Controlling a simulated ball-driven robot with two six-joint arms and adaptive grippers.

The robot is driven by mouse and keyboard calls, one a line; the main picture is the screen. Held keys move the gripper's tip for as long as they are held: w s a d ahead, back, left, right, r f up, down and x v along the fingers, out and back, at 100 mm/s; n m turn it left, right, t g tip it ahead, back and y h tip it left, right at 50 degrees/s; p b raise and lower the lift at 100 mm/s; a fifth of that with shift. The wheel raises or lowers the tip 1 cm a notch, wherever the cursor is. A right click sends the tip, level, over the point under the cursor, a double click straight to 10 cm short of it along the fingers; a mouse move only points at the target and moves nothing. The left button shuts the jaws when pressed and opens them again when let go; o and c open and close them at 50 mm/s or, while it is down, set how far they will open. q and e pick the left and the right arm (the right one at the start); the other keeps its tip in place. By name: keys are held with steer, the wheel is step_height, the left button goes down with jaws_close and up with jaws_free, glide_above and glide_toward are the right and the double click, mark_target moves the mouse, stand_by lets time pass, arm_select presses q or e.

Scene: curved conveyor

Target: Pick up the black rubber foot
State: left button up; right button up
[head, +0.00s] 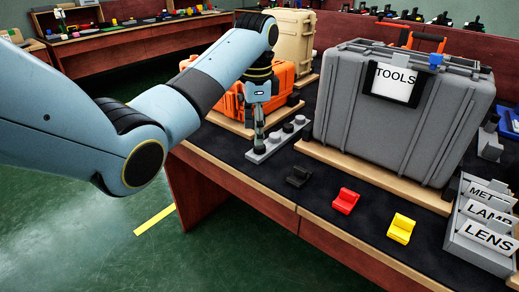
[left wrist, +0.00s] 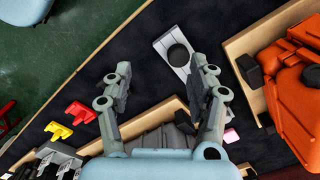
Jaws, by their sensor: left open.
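My left gripper (head: 259,146) points down over the near end of the strip. In the left wrist view its fingers (left wrist: 160,72) are wide apart with nothing between them. My right gripper is out of view.
A grey TOOLS case (head: 340,110) and an orange case (head: 285,78) stand on wooden boards close by. Black (head: 298,176), red (head: 345,201) and yellow (head: 401,228) blocks line the front. A labelled grey bin (head: 470,250) stands at right. Bare bench lies between blocks.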

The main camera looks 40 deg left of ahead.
mark_target(260, 150)
arm_select(q)
steer(key=w, duration=0.2)
steer(key=w+a+m+b, duration=0.1)
steer(key=shift+w+f, duration=0.1)
steer(key=shift+f, duration=0.85)
step_height(260, 150, down, 5)
steer(key=shift+a+b, duration=0.15)
steer(key=shift+b, duration=0.65)
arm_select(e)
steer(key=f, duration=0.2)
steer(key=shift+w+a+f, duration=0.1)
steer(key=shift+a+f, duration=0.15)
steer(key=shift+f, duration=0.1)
